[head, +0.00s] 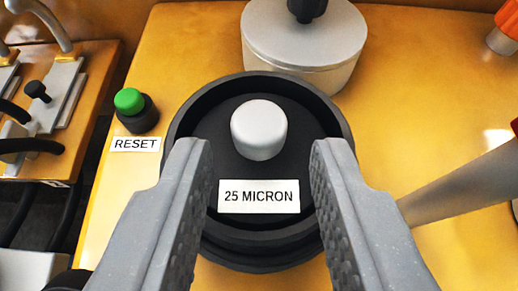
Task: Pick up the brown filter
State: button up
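No brown filter shows in the head view. A round black housing (200,110) with a raised rim stands in the middle. It has a silver knob (259,125) at its centre and a white label (258,196) reading "25 MICRON". My gripper (260,150) is open and empty. Its two grey fingers reach in from the bottom, one on each side of the label, and overlap the housing in the picture. I cannot tell whether they touch it. The fingers hide parts of the housing's left and right sides.
A round silver lid (300,38) with a black knob stands behind the housing on the yellow surface (190,45). A green button (129,101) marked "RESET" is at left. Metal clamps (60,95) stand at far left. A grey bar (455,188) and an orange-topped part (508,25) are at right.

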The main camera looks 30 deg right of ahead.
aim_at(257, 135)
jog(key=shift+x, duration=2.3)
jog(key=shift+r, duration=0.1)
grip_shut()
jog(key=shift+r, duration=0.1)
